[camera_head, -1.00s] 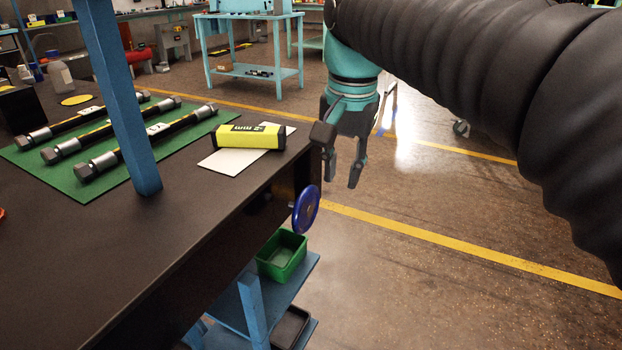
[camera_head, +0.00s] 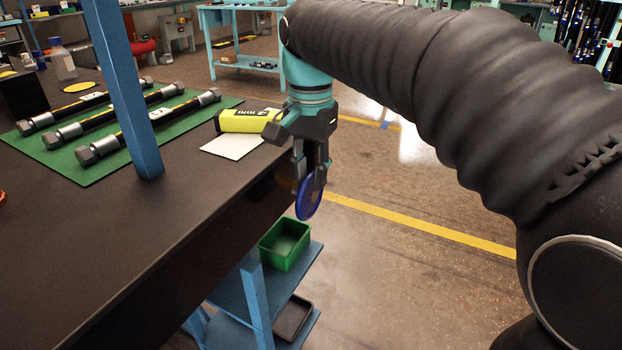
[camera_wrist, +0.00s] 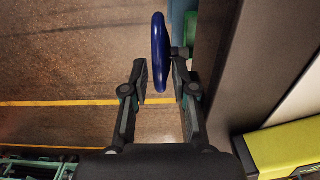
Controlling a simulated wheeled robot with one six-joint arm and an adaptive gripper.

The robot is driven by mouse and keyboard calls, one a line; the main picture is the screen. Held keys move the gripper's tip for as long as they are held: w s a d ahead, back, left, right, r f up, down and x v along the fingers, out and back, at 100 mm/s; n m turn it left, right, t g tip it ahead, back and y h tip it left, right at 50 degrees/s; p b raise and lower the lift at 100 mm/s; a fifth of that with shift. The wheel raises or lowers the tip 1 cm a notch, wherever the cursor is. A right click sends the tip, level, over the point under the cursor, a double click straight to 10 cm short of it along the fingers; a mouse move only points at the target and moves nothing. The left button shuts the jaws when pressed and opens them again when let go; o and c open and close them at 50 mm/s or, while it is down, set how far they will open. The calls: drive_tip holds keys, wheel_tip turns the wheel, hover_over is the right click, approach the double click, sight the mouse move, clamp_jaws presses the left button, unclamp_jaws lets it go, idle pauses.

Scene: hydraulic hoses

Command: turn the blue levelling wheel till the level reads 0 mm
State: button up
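The blue levelling wheel (camera_head: 309,200) stands upright at the bench's right edge. It also shows edge-on in the wrist view (camera_wrist: 160,48). My gripper (camera_head: 311,174) points down over the wheel's upper rim. In the wrist view my gripper (camera_wrist: 159,82) has a finger on each side of the rim, with a gap at the left finger; the right finger is close to it, contact unclear. The yellow-green level (camera_head: 240,121) lies on the bench, partly behind my gripper. Its display seems to read 2 mm, partly hidden. The level also shows in the wrist view (camera_wrist: 283,150).
A white sheet (camera_head: 232,146) lies by the level. Several hoses (camera_head: 125,120) lie on a green mat (camera_head: 102,172). A blue post (camera_head: 125,90) rises from the black bench (camera_head: 110,235). A green bin (camera_head: 285,243) sits on the shelf below. The floor to the right is open.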

drive_tip(key=shift+f, duration=0.25)
clamp_jaws()
drive_tip(key=t+b, duration=0.1)
drive_tip(key=b, duration=0.1)
drive_tip(key=s+t+h+b, duration=0.1)
drive_tip(key=shift+s+a+f+t, duration=0.1)
drive_tip(key=shift+a+f+t, duration=0.15)
drive_tip(key=shift+f+t, duration=0.1)
drive_tip(key=shift+s+a+r+t+h+b, duration=0.1)
drive_tip(key=shift+s+t+h+b, duration=0.25)
drive_tip(key=shift+t+b, duration=0.4)
drive_tip(key=shift+w+r, duration=0.1)
drive_tip(key=shift+w, duration=0.05)
unclamp_jaws()
